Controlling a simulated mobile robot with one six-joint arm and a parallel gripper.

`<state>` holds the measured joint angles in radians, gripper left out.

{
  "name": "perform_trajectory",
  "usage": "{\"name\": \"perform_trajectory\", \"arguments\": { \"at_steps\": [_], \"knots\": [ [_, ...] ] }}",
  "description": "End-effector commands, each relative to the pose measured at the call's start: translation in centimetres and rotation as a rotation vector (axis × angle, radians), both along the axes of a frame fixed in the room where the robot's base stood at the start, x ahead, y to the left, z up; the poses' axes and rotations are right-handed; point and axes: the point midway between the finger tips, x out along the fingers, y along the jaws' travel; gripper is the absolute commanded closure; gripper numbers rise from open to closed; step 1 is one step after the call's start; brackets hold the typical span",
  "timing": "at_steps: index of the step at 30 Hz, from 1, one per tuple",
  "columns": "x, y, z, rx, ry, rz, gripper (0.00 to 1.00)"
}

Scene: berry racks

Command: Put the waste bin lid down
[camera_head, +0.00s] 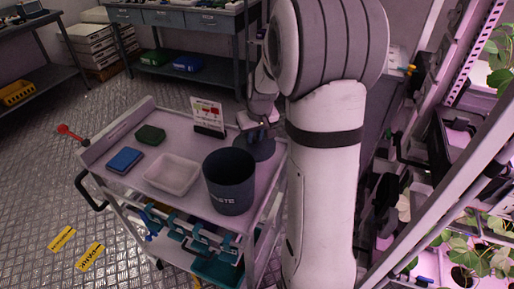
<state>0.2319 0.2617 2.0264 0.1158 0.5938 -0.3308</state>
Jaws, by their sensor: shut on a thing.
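The dark grey waste bin (229,192) stands upright and open on the cart top, with white lettering on its side. The round dark waste bin lid (262,152) is just behind and to the right of the bin, flat over the cart's back right part. My gripper (257,134) is above the lid and shut on it near its middle. The fingertips are small and partly in shadow. I cannot tell whether the lid touches the cart top or hangs slightly above it. My arm hides the area right of the lid.
The sign stands close left of the lid. Plant racks (470,160) line the right side.

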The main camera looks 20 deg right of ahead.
Motion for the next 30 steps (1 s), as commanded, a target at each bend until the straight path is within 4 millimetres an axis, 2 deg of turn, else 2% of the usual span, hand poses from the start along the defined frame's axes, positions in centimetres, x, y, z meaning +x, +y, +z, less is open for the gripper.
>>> {"name": "perform_trajectory", "arguments": {
  "at_steps": [7, 12, 23, 24, 30],
  "knots": [
    [-0.1, -0.4, -2.2, 0.000, 0.002, -0.008, 1.00],
    [-0.1, -0.5, -4.6, 0.001, 0.002, -0.010, 1.00],
    [-0.1, -0.5, -5.2, 0.000, -0.001, -0.011, 1.00],
    [-0.1, -0.5, -5.1, 0.000, -0.001, -0.011, 0.78],
    [-0.1, -0.6, -5.1, 0.000, -0.001, -0.011, 0.62]
  ]
}}
